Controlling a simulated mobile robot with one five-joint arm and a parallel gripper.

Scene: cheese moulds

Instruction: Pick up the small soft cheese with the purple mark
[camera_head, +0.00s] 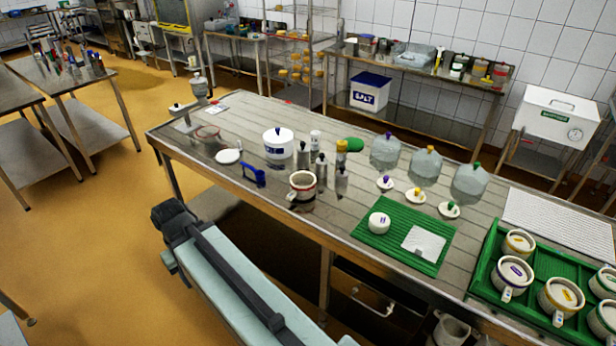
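A small white round cheese (378,224) with a purple mark on top sits on the left part of a green ribbed mat (397,216) on the long metal table. Nothing covers it, and it stands apart from the white sheet (424,243) lying on the same mat. My arm shows at the bottom, left of the mat and in front of the table, well away from the cheese. No gripper fingers are visible in this view.
Behind the mat are small white lids (416,196) with coloured knobs and clear domes (427,164). A green tray (481,281) of white moulds stands to the right. A white mug-like mould (302,188) and steel bottles (322,168) stand to the left.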

